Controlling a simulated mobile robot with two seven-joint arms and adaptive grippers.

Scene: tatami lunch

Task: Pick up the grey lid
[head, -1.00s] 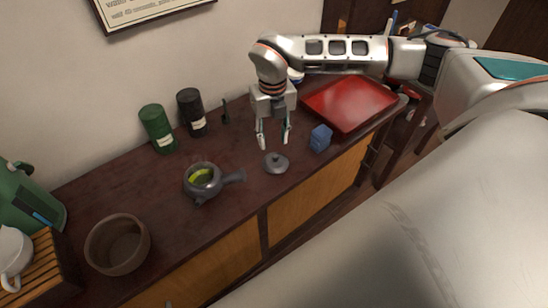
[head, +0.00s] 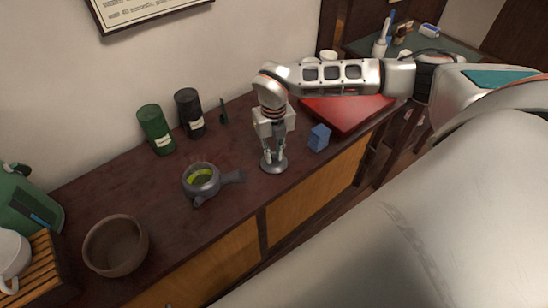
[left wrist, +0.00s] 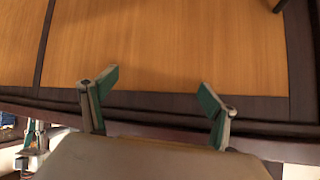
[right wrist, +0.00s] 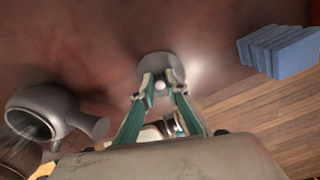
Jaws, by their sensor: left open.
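The grey lid (head: 273,168) is a small round disc with a knob, lying on the dark wooden counter right of the grey teapot. It also shows in the right wrist view (right wrist: 158,66). My right gripper (head: 273,160) points down over it, its fingers drawn in on both sides of the knob; it looks shut on the knob, which the fingertips partly hide. The lid appears to rest on the counter. The grey teapot (head: 202,181) stands uncovered, with yellow-green inside and its handle towards the lid. My left gripper (left wrist: 160,80) is open and empty before the wooden cabinet front.
A blue block (head: 319,138) stands close right of the lid, and a red tray (head: 345,113) lies behind it. A green canister (head: 156,130) and a black canister (head: 190,114) stand by the wall. A brown bowl (head: 116,245) is at the left.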

